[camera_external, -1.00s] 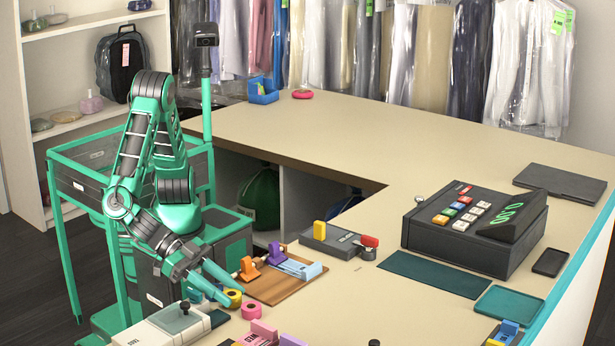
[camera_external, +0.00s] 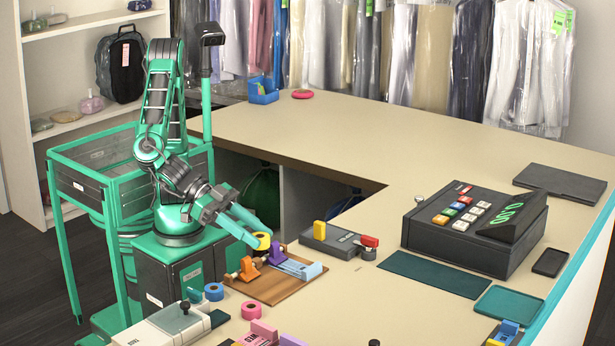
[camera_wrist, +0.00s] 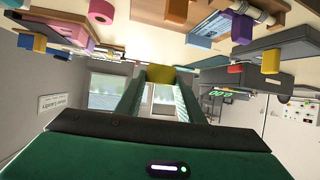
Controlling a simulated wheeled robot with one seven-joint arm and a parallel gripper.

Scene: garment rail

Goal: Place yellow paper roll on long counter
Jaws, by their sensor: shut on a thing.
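The yellow paper roll (camera_external: 262,241) is at the tips of my gripper (camera_external: 254,236), which is shut on it. In the wrist view the yellow roll (camera_wrist: 161,74) sits between the two green fingers (camera_wrist: 162,92). The roll appears held above the counter, behind the wooden board. The long beige counter (camera_external: 320,125) runs from the back left to the right and forward. In the external view the fingers cover part of the roll.
A wooden board (camera_external: 285,291) holds orange and purple dispensers (camera_external: 276,254). A blue roll (camera_external: 214,292) and a pink roll (camera_external: 251,310) stand nearby. A grey dispenser (camera_external: 330,240) and a cash register (camera_external: 465,232) are to the right. The back counter is mostly bare.

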